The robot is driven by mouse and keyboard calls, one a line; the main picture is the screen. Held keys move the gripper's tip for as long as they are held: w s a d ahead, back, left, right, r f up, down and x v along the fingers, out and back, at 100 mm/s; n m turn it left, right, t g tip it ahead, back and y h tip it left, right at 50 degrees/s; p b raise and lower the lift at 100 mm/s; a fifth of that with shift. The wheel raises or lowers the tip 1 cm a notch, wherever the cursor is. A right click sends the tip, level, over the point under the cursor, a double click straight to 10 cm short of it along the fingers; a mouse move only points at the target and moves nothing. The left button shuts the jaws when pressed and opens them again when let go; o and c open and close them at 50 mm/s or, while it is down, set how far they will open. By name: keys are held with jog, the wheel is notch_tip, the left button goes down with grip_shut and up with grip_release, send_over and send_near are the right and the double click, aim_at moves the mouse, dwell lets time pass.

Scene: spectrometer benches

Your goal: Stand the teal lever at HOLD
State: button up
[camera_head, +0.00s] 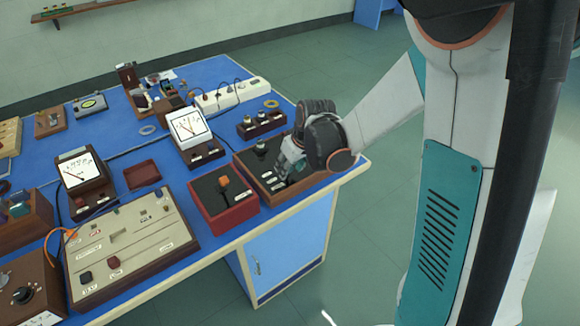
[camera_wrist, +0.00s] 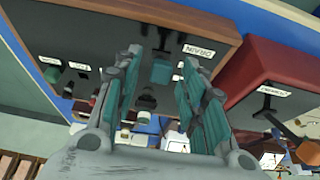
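The wooden control box (camera_head: 249,169) with a dark top stands at the bench's near right corner. The wrist view shows its dark panel (camera_wrist: 110,45) with white labels, one reading DRAIN. The teal lever (camera_wrist: 161,69) has a block-shaped teal head and shows between my fingers in the wrist view. My gripper (camera_wrist: 162,58) is open, with one finger on each side of the lever head and visible gaps. In the head view my gripper (camera_head: 288,163) is low over the box and hides the lever. I cannot read a HOLD label.
A red box with an orange-topped lever (camera_head: 224,183) stands just left; it also shows in the wrist view (camera_wrist: 270,75). A small green knob (camera_wrist: 52,75) sits elsewhere on the panel. A white meter (camera_head: 188,126) and a two-post block (camera_head: 262,125) stand behind.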

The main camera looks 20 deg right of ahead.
grip_shut()
jog(key=shift+r, duration=0.1)
jog(key=shift+w+a+r+g+p, duration=0.25)
jog(key=shift+w+g+p, duration=0.3)
jog(key=shift+g, duration=0.15)
jog(key=w+g+h, duration=0.1)
jog(key=g, duration=0.1)
jog(key=w+g, duration=0.1)
jog(key=g, duration=0.1)
jog(key=shift+w+a+h+p, duration=0.2)
jog(key=shift+a+h+p, duration=0.1)
jog(key=shift+h, duration=0.1)
grip_release()
